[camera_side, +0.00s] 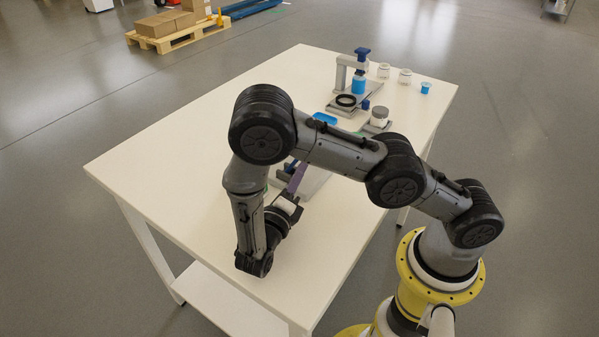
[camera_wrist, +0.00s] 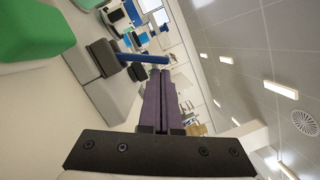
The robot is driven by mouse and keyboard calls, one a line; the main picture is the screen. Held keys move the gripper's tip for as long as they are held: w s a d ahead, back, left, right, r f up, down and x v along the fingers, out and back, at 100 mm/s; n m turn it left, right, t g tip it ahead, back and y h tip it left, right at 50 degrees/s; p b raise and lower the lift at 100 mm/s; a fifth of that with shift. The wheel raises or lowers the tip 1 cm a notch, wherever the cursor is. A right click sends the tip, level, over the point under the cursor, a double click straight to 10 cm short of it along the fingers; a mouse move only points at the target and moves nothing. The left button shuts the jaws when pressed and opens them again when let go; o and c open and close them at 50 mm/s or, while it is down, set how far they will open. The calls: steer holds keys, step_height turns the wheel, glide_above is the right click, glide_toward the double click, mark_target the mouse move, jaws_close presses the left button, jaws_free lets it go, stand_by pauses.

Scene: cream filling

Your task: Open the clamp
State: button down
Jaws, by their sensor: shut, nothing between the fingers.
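The clamp appears to be a grey fixture (camera_wrist: 112,98) with a dark block (camera_wrist: 104,58) and a blue bar-like handle (camera_wrist: 146,58) in the wrist view. In the side view its blue part (camera_side: 289,166) shows only partly, behind my arm. My gripper (camera_wrist: 161,74) has two purple fingers, shut together with nothing between them. In the wrist view the fingertips lie right beside the blue handle; I cannot tell whether they touch it. In the side view my gripper (camera_side: 297,176) is low over the table, beside the fixture.
A green object (camera_wrist: 30,28) is close at the upper left of the wrist view. The table's left side is clear.

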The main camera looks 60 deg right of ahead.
steer(key=shift+w+r+n, duration=0.3)
steer(key=shift+r+n, duration=0.05)
steer(key=shift+n, duration=0.55)
steer(key=n, duration=0.1)
steer(key=w+r+n+y, duration=0.1)
steer(key=n, duration=0.1)
steer(key=shift+w, duration=0.2)
steer(key=n, duration=0.1)
steer(key=w+n+y, duration=0.1)
steer(key=shift+w+r+n, duration=0.25)
steer(key=shift+r+n, duration=0.1)
steer(key=shift+n, duration=0.05)
steer(key=w+n, duration=0.1)
steer(key=n, duration=0.2)
steer(key=shift+w+y, duration=0.3)
steer(key=shift+w, duration=0.05)
steer(key=v, duration=2)
steer(key=shift+f, duration=0.1)
